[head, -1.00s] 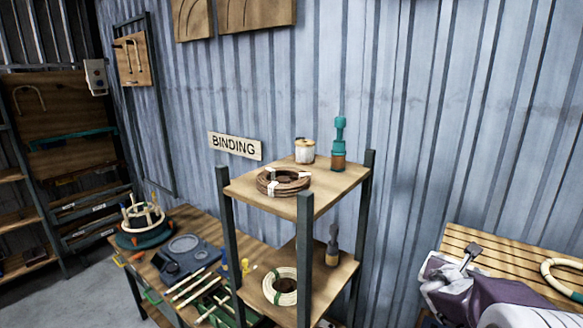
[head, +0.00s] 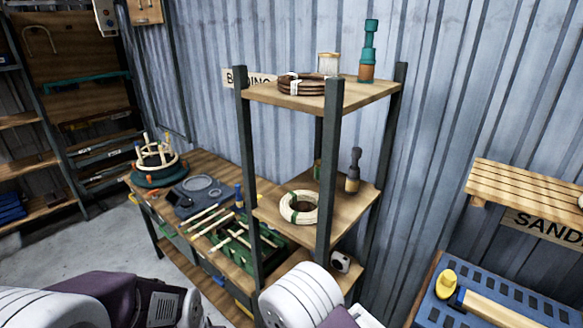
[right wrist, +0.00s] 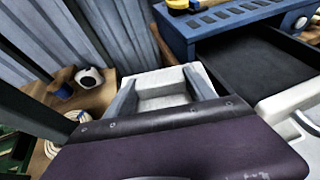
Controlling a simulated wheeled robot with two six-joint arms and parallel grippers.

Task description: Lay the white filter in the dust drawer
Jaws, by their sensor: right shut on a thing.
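In the right wrist view, my right gripper (right wrist: 162,96) is shut on the white filter (right wrist: 163,82), a pale, shallow, tray-like piece between its two grey fingers. The dust drawer (right wrist: 262,75) is pulled out below the blue sanding bench (right wrist: 232,24); its dark inside looks empty where it shows. The filter is outside the drawer, to its left in that view. In the head view my arms show at the bottom edge, but neither gripper shows. The drawer and filter are not visible there. My left gripper is not in view.
The blue bench top (head: 447,312) carries a yellow-knobbed tool (head: 446,283). A shelf rack (head: 330,190) with a cane coil (head: 299,207) stands close to its left. A slatted wooden shelf (head: 527,188) hangs above the bench. A workbench (head: 215,170) stands farther left.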

